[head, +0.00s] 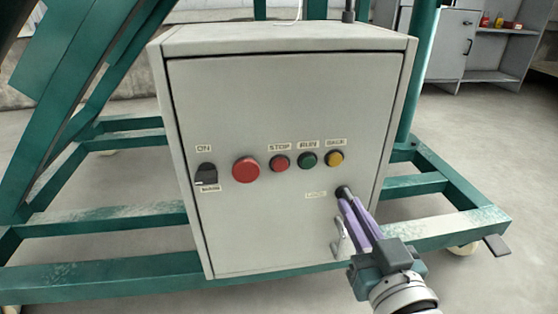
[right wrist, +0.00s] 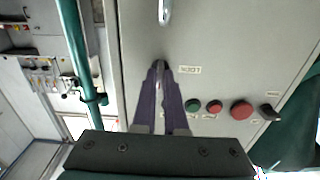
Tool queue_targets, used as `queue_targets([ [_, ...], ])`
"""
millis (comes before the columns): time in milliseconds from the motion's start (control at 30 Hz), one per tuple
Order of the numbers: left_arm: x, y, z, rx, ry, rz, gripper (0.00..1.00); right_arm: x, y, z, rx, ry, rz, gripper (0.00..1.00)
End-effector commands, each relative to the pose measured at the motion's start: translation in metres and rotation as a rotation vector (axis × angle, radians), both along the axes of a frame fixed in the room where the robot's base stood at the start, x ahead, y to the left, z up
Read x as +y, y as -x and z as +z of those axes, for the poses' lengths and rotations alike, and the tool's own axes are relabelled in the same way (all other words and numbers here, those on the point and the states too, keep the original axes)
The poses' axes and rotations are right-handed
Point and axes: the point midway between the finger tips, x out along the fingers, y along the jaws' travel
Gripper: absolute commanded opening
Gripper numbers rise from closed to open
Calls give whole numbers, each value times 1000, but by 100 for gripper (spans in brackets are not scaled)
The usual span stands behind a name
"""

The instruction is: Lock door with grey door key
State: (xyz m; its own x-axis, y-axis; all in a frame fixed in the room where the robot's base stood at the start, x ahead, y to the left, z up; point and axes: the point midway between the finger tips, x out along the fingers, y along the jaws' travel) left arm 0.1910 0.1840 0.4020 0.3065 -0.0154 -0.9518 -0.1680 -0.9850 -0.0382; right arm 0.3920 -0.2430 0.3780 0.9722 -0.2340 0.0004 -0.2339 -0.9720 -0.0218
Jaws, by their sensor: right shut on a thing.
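The light grey cabinet door (head: 260,225) is closed, and its face also fills the middle of the right wrist view (right wrist: 220,65). My right gripper (head: 345,196), with purple fingers, is shut at the lock spot right of the small label (head: 316,194). In the right wrist view its fingertips (right wrist: 159,68) meet close to the door. A small dark piece (head: 342,190) shows at the fingertips, apparently the grey door key, mostly hidden by the fingers. I cannot tell how deep it sits in the lock. My left gripper is out of view.
A metal door handle (head: 340,238) stands out just below the lock, close to my fingers. A black switch (head: 206,174), a large red button (head: 246,169) and several smaller buttons line the door. A green frame (head: 100,280) surrounds the cabinet. Shelves (head: 498,55) stand behind right.

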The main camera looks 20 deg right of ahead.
Motion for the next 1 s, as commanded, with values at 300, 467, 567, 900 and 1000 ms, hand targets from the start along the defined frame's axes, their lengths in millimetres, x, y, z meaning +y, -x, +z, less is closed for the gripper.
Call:
queue_targets([
  [300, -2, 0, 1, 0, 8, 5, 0, 0, 0, -1, 11, 37, 0, 0],
  [467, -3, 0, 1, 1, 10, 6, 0, 0, 0, -1, 11, 38, 0, 0],
  [567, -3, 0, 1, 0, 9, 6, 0, 0, 0, -1, 11, 38, 0, 0],
  [900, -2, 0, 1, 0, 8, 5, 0, 0, 0, -1, 10, 37, 0, 40],
  [1000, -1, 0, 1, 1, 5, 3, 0, 0, 0, 0, 10, 37, 0, 40],
])
